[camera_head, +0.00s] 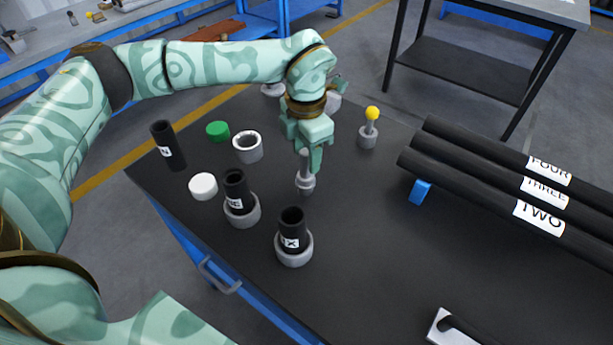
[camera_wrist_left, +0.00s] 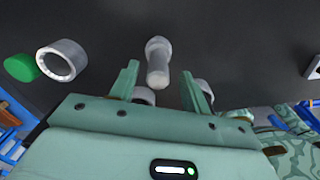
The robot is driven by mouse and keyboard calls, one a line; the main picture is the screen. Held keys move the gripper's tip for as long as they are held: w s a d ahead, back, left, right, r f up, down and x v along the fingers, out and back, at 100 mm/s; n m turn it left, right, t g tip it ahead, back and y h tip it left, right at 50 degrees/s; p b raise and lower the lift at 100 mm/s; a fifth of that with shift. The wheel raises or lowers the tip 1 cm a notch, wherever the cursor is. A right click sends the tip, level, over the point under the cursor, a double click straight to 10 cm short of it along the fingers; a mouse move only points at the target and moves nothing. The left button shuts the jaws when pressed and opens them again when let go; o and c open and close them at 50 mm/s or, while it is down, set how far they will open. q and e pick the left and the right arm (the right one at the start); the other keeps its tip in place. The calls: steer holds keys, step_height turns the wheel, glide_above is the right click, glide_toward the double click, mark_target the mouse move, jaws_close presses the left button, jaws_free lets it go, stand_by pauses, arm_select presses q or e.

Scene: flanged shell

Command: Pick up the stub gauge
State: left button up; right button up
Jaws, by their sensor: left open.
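The stub gauge (camera_head: 306,183) appears to be the light grey pin with a wider collar at its base, standing on the dark tabletop. My left gripper (camera_head: 309,160) is over it, pointing down, and partly hides its top in the head view. In the left wrist view the grey pin (camera_wrist_left: 158,68) lies between the two spread fingers of my left gripper (camera_wrist_left: 160,88), with a gap on each side. The fingers are open and hold nothing. My right gripper is in neither view.
Left of the gripper stand black tubes, two in grey rings (camera_head: 294,253), a grey ring (camera_head: 248,147), a green cap (camera_head: 218,131) and a white cap (camera_head: 203,186). A yellow-topped pin (camera_head: 371,118) stands behind. Long black tubes (camera_head: 480,160) lie right. The front middle is clear.

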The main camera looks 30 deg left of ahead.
mark_target(306, 164)
arm_select(q)
step_height(306, 164, down, 5)
steer(key=shift+w+a+r+b, duration=0.1)
steer(key=shift+w+r+b, duration=0.05)
steer(key=shift+b, duration=0.55)
steer(key=shift+r, duration=0.15)
steer(key=shift+c, duration=0.9)
jaws_close()
steer(key=shift+r, duration=0.1)
